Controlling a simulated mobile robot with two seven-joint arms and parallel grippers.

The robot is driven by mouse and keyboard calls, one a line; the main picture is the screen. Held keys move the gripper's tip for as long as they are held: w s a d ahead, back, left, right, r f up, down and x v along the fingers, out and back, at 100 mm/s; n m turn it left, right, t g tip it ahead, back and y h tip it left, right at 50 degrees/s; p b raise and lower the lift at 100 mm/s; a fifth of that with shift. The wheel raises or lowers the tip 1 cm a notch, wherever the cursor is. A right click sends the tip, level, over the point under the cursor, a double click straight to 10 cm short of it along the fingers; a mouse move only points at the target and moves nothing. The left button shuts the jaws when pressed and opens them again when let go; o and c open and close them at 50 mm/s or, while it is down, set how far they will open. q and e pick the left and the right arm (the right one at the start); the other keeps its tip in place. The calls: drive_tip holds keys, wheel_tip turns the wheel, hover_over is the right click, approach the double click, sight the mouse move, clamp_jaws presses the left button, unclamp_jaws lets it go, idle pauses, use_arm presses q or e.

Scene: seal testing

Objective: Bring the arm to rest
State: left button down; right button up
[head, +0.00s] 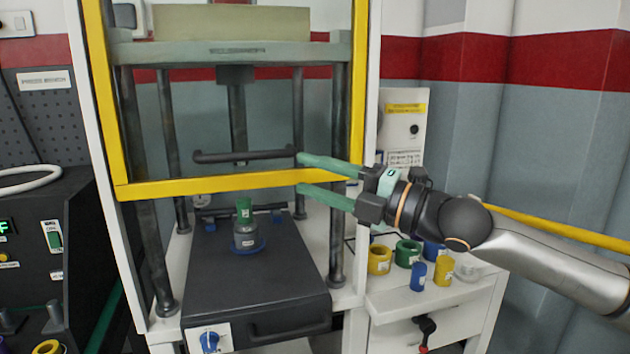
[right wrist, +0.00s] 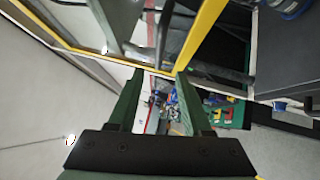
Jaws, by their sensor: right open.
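My right gripper (head: 300,174) is open, with its two green fingers apart, one above and one below the yellow bar of the press guard frame (head: 230,186) at its right end. The fingers overlap the frame in the head view; I cannot tell whether they touch it. In the right wrist view the open fingers (right wrist: 155,90) have nothing clearly between them, and the yellow frame runs just past their tips. The right arm reaches in from the right. My left gripper is not in view.
Inside the press a green and grey part (head: 246,240) stands on a dark block (head: 255,295). Yellow, green and blue rings and cylinders (head: 408,252) sit on a white side table (head: 440,303) below the gripper.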

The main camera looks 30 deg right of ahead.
idle(0.3)
wheel_tip(320, 180, down, 16)
drive_tip(key=w+d+r+m+h+p, duration=0.1)
drive_tip(key=w+d+m+h+p, duration=0.15)
drive_tip(key=m, duration=0.45)
drive_tip(key=s+a+f+m+g+h+p, duration=0.15)
drive_tip(key=f+m, duration=0.25)
drive_tip(key=f, duration=0.5)
drive_tip(key=s+f+m+g+h, duration=0.1)
drive_tip(key=s+f+m+h, duration=0.15)
drive_tip(key=f, duration=0.65)
drive_tip(key=s+a+f+m+g+p, duration=0.1)
drive_tip(key=s+a+f+m+g, duration=0.1)
drive_tip(key=s+a+f+m, duration=0.3)
drive_tip(key=s+a+f+m+g+h+p, duration=0.1)
drive_tip(key=s+a+f+m+g, duration=0.2)
drive_tip(key=s+f, duration=1)
drive_tip(key=a+f+m, duration=0.1)
drive_tip(key=a+m, duration=0.1)
drive_tip(key=a, duration=0.2)
drive_tip(key=shift+s, duration=0.4)
